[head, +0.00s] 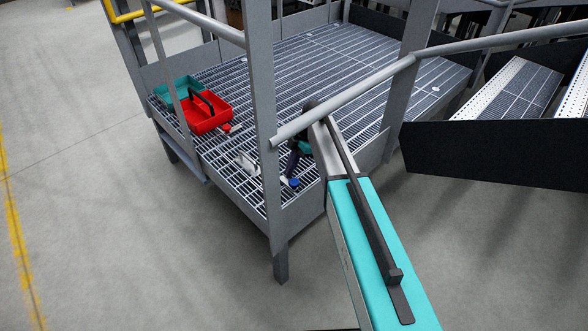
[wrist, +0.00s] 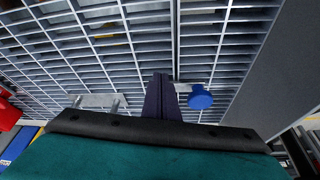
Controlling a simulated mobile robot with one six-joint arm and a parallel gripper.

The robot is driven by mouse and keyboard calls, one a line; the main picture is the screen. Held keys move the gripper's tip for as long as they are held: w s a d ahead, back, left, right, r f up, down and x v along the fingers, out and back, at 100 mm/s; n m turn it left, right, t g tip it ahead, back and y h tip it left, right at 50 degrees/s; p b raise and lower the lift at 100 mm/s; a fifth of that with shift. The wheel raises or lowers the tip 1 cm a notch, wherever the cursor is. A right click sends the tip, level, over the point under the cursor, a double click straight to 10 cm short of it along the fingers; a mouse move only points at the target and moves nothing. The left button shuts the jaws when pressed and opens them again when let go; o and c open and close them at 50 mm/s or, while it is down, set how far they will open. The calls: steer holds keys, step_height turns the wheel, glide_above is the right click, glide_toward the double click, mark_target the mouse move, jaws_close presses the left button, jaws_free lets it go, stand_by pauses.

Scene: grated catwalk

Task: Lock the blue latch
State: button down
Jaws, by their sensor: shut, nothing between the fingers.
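The blue latch shows as a round blue knob (wrist: 200,97) on a small pale metal plate, lying against the grating, right of my fingers in the wrist view. In the head view the blue knob (head: 293,183) is small, near the catwalk's front corner.
A red toolbox (head: 207,115) and a teal bin (head: 178,92) stand on the grating (head: 330,65) at the left. A pale metal bracket (wrist: 98,101) lies left of my fingers. A grey post (head: 264,110) and handrail (head: 350,95) stand close to my arm.

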steer(key=shift+w+d+r, duration=0.15)
steer(key=shift+d+r, duration=0.05)
steer(key=shift+r, duration=0.35)
steer(key=d+r, duration=0.1)
steer(key=w+d+r, duration=0.1)
steer(key=r, duration=0.1)
steer(key=shift+w+d+r, duration=0.1)
steer(key=shift+r, duration=0.15)
steer(key=w+d, duration=0.1)
steer(key=d, duration=0.2)
steer(key=w+d, duration=0.2)
steer(key=d, duration=0.1)
steer(key=w+d, duration=0.2)
steer(key=d, duration=0.1)
steer(key=shift+d, duration=0.35)
